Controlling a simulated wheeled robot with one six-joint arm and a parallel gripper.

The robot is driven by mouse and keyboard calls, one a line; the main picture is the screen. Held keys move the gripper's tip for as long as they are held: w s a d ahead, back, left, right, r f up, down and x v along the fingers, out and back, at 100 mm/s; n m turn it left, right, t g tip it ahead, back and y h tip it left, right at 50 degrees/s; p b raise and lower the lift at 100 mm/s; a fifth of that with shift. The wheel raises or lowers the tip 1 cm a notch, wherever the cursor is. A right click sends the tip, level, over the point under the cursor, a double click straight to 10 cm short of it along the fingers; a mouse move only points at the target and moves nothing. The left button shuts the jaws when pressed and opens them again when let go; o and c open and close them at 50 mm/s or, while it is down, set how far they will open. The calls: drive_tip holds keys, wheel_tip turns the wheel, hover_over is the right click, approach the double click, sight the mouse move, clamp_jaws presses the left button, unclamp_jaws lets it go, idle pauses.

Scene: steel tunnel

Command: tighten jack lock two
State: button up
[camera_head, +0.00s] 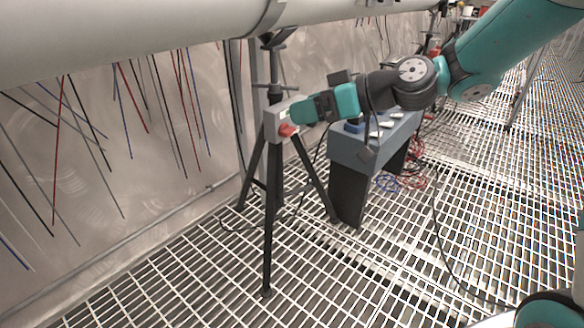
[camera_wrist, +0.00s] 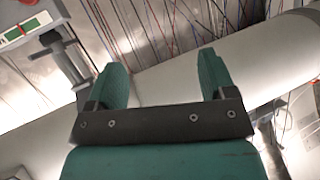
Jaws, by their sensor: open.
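A black tripod jack (camera_head: 272,180) stands upright on the grating under the large pipe. A small grey box with a red lock part (camera_head: 288,130) is on its post. No number on it can be read. My gripper (camera_head: 297,112) is right beside this box in the head view, and whether it touches is unclear. In the wrist view my gripper (camera_wrist: 163,62) has its two green fingers wide apart with nothing between them. The pipe (camera_wrist: 165,84) shows behind the fingers. A dark post-like part (camera_wrist: 64,57) is at the upper left there.
The pipe (camera_head: 150,35) runs across above the jack, in front of a wall with hanging coloured wires. A grey-blue bench (camera_head: 358,152) with small items stands right of the jack. The grating in front is mostly clear.

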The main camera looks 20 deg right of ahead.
drive_tip(key=w+d+f+m+t+b, duration=0.1)
drive_tip(key=w+d+f+t+b, duration=0.1)
drive_tip(key=w+d+f+b, duration=0.25)
drive_tip(key=w+d+f+t+b, duration=0.25)
drive_tip(key=f+b, duration=0.25)
drive_tip(key=f, duration=0.3)
drive_tip(key=m+t+b, duration=0.1)
drive_tip(key=t+b, duration=0.1)
drive_tip(key=b, duration=0.3)
approach(292, 133)
drive_tip(key=shift+h, duration=0.4)
drive_tip(key=b+x, duration=0.3)
drive_tip(key=x, duration=0.6)
drive_tip(key=shift+a+b, duration=0.2)
drive_tip(key=shift+b, duration=0.15)
drive_tip(key=shift+w+a+r, duration=0.1)
drive_tip(key=shift+w+a, duration=0.2)
drive_tip(key=shift+w, duration=0.1)
drive_tip(key=c, duration=0.9)
